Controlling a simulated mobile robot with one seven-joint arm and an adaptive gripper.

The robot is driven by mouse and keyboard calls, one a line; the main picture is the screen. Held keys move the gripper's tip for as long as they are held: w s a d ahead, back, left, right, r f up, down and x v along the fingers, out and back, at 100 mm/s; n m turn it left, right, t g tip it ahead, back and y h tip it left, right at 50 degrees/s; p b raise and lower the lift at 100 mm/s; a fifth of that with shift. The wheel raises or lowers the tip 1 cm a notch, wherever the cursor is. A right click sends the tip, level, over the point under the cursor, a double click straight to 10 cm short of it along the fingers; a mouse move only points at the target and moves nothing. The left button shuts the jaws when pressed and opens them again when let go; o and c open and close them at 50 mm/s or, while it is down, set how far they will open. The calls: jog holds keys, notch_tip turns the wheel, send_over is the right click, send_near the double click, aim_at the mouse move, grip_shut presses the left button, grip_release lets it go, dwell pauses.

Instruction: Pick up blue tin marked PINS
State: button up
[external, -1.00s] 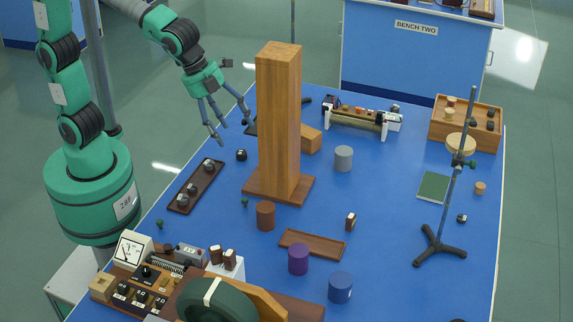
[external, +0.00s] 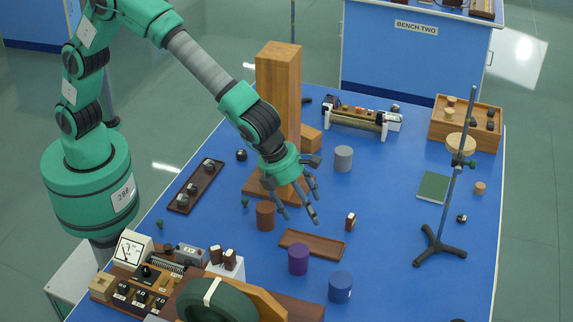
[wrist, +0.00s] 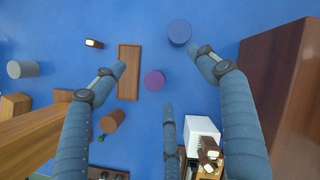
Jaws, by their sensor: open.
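The blue tin (external: 340,287) is a short upright cylinder on the blue bench near its front edge; no marking on it is readable. In the wrist view the blue tin (wrist: 180,32) shows near the top, between the tips of two fingers and beyond them. My gripper (external: 302,212) is open and empty, above the bench and up and left of the tin in the external view. Its three spread fingers (wrist: 164,62) show in the wrist view, with the purple tin between them and below.
A purple tin (external: 298,259) stands left of the blue tin, with a shallow brown tray (external: 313,244) behind it. A brown tin (external: 265,216) and tall wooden column (external: 278,120) stand further back. A large dark green coil (external: 215,301) is left of the blue tin. A tripod stand (external: 437,247) is right.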

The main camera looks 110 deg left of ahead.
aim_at(335, 274)
jog(key=w+d+f+m, duration=0.2)
jog(key=w+f, duration=0.1)
jog(key=f, duration=0.2)
jog(key=w+d+f+m+p, duration=0.1)
jog(key=w+d+f+m, duration=0.1)
jog(key=f, duration=0.4)
jog(key=shift+w+d+m, duration=0.4)
jog(key=shift+w+m, duration=0.4)
jog(key=shift+w, duration=0.25)
jog(key=b+x, duration=0.1)
jog(key=x, duration=0.6)
jog(key=shift+a+f, duration=0.1)
jog(key=shift+f, duration=0.25)
jog(key=shift+w+a+f, duration=0.1)
jog(key=shift+w+f, duration=0.15)
jog(key=shift+f, duration=0.1)
jog(key=shift+b+x, duration=0.85)
jog(key=shift+x, duration=1.75)
jog(key=shift+a, duration=0.15)
jog(key=shift+c, duration=0.2)
jog(key=c, duration=1.1)
